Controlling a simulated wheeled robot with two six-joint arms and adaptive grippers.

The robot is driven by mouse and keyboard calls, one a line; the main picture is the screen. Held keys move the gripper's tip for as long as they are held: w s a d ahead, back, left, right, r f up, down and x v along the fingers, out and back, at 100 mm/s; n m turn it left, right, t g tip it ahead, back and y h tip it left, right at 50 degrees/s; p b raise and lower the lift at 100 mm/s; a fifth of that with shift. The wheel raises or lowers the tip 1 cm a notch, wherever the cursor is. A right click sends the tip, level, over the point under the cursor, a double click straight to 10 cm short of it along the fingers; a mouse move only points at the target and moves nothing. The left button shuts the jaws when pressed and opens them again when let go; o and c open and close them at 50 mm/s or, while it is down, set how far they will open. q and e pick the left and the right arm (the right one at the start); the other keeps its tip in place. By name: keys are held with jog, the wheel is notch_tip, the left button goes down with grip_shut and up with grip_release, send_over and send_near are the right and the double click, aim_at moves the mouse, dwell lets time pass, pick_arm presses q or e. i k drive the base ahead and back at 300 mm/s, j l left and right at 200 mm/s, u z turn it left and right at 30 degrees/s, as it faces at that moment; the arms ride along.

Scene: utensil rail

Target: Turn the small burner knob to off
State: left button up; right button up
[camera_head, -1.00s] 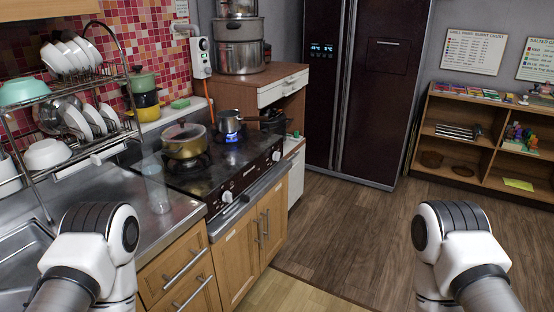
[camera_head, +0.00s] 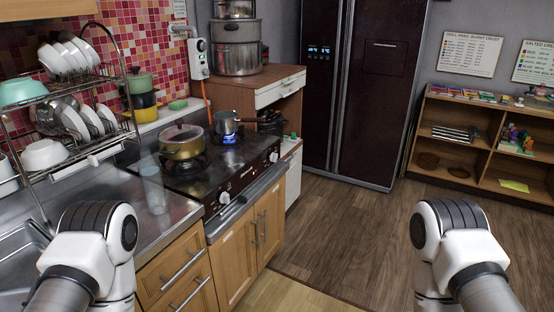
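The black stove (camera_head: 205,178) stands at the left middle of the head view. A small grey saucepan (camera_head: 226,123) sits on its rear burner, with a blue flame (camera_head: 228,139) under it. A yellow lidded pot (camera_head: 181,143) sits on the nearer burner; no flame shows there. The stove front has two white knobs: a near knob (camera_head: 225,198) and a far knob (camera_head: 273,157), the latter nearer the saucepan. Their exact settings are too small to read. Both my arms show only their white links at the bottom; neither gripper is in view.
A metal counter with a clear glass (camera_head: 153,190) and a dish rack (camera_head: 75,110) lies left of the stove. A wooden cabinet (camera_head: 265,77) and dark fridge (camera_head: 358,90) stand beyond. The wooden floor (camera_head: 340,230) is open; a low shelf (camera_head: 480,140) stands right.

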aim_at(274, 157)
jog(key=i+l+z, duration=0.55)
jog(key=i+z, duration=0.15)
jog(key=i, duration=0.35)
jog(key=i+l+z, duration=0.1)
jog(key=i+z, duration=0.25)
jog(key=i, duration=0.2)
jog(key=i+l+u, duration=0.2)
jog(key=i, duration=0.25)
jog(key=i+u, duration=0.25)
jog(key=i, duration=0.25)
jog(key=i+l+u, duration=0.2)
jog(key=i+l, duration=0.1)
jog(key=i, duration=0.1)
